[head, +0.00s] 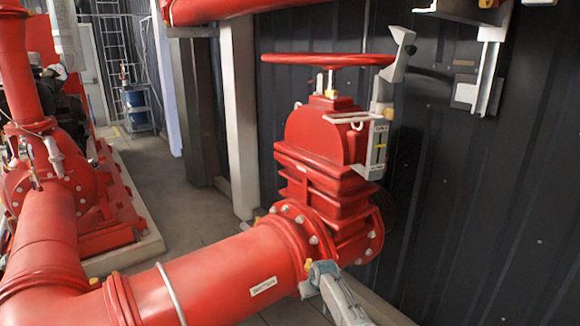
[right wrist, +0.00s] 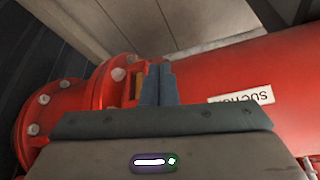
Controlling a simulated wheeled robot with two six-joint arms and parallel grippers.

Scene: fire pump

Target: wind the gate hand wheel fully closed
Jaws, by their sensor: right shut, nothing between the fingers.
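The red gate hand wheel (head: 328,60) sits level on top of the red gate valve (head: 325,155), seen nearly edge-on in the head view. A pale stem stands under its hub. My right gripper (head: 317,268) is well below the wheel, beside the flange at the valve's base and the near end of the red pipe. In the right wrist view its dark fingers (right wrist: 159,70) are together and empty in front of the pipe. Whether they touch the pipe or flange I cannot tell. The wheel is not in the wrist view. My left gripper is not in view.
A grey bracket and gauge-like box (head: 377,150) stand at the valve's right side, with a grey piece (head: 399,55) close to the wheel's right rim. The labelled suction pipe (head: 220,285) runs across the front. A dark ribbed wall (head: 480,190) is behind.

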